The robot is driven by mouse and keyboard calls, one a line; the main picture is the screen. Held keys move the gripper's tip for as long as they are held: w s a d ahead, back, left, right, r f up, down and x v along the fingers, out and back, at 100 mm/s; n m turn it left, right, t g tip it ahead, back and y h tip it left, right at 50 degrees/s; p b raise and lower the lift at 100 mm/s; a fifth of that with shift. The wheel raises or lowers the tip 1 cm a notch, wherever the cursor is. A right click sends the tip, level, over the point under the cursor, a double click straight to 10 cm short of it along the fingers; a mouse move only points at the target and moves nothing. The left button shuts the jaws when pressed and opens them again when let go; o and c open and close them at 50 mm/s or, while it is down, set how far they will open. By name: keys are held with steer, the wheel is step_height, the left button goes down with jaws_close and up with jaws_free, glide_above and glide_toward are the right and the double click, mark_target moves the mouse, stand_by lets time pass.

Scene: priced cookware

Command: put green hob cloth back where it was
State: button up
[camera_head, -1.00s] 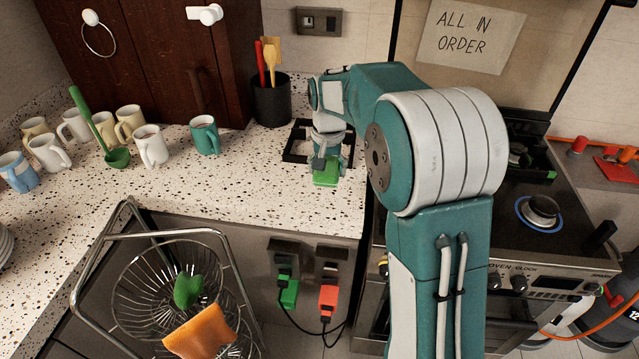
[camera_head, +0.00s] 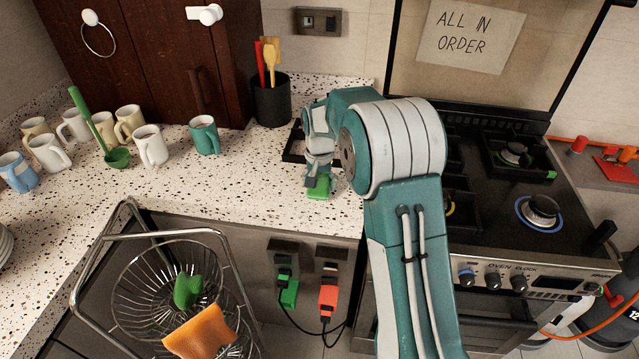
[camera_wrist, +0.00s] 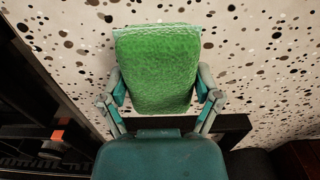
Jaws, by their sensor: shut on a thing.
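The green hob cloth (camera_head: 319,186) is a small, textured green block at the front right of the speckled counter. In the wrist view the cloth (camera_wrist: 157,68) sits between the two fingers. My gripper (camera_head: 318,178) is shut on it and points down at the counter. The gripper also shows in the wrist view (camera_wrist: 160,95), a finger on each side of the cloth. I cannot tell whether the cloth touches the counter or hangs just above it.
A black square frame (camera_head: 293,150) lies behind my gripper. The gas hob (camera_head: 500,205) stands to the right, with a blue flame ring around one burner (camera_head: 540,210). Several mugs (camera_head: 150,146) and a green ladle (camera_head: 116,156) are at left. A wire basket (camera_head: 170,290) stands in front.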

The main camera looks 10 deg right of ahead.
mark_target(319, 181)
steer(key=o, duration=0.9)
step_height(319, 181, up, 12)
steer(key=s+r+n+t, duration=0.1)
steer(key=s+r, duration=0.6)
steer(key=s, duration=0.1)
steer(key=s+n+t, duration=0.1)
steer(key=s, duration=0.7)
steer(key=s+n+t, duration=0.1)
steer(key=s+t, duration=0.1)
steer(key=s, duration=0.6)
steer(key=s+f+n+t, duration=0.1)
steer(key=s, duration=0.8)
steer(key=shift+s+n+t, duration=0.1)
steer(key=shift+n+t, duration=0.2)
